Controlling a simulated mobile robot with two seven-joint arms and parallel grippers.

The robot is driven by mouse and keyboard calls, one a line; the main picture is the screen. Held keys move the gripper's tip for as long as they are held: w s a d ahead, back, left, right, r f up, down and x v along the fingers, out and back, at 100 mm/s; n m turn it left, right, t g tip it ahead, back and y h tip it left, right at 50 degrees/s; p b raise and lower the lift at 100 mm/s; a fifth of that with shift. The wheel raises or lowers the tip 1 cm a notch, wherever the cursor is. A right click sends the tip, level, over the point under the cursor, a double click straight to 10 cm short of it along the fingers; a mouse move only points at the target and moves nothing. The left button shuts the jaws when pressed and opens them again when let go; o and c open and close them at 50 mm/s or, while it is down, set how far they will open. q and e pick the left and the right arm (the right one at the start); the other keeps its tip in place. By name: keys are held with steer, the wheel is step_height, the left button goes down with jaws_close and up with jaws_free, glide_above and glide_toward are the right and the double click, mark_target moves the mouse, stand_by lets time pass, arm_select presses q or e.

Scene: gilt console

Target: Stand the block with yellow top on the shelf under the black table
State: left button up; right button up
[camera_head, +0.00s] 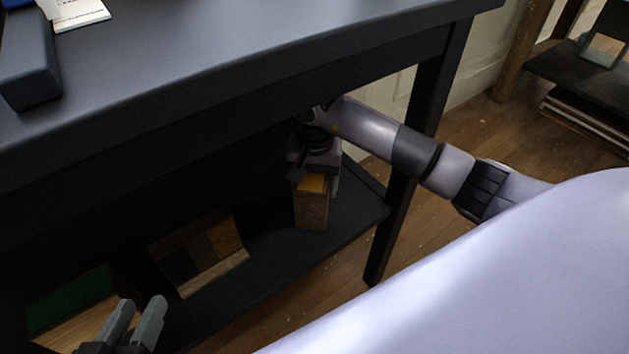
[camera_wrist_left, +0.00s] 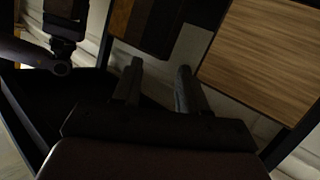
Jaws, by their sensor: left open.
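The block with the yellow top (camera_head: 312,206) stands upright at the right end of the dark lower shelf (camera_head: 262,262) under the black table (camera_head: 240,60). My right gripper (camera_head: 315,172) reaches in from the right, with its fingers around the upper part of this block. The dim light and the overlap hide whether they press on it. My left gripper (camera_head: 136,322) is open and empty at the bottom left, in front of the shelf. Its two fingers, apart, also show in the left wrist view (camera_wrist_left: 158,88).
A brown and yellowish wooden piece (camera_head: 200,252) lies tilted on the shelf's middle. A green-topped wooden piece (camera_head: 72,310) is at the left, near my left gripper. The table leg (camera_head: 400,205) stands right of the block. Papers (camera_head: 78,12) and a dark box (camera_head: 28,62) are on the tabletop.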

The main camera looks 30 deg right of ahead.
steer(key=shift+f, duration=0.1)
steer(key=o, duration=1.6)
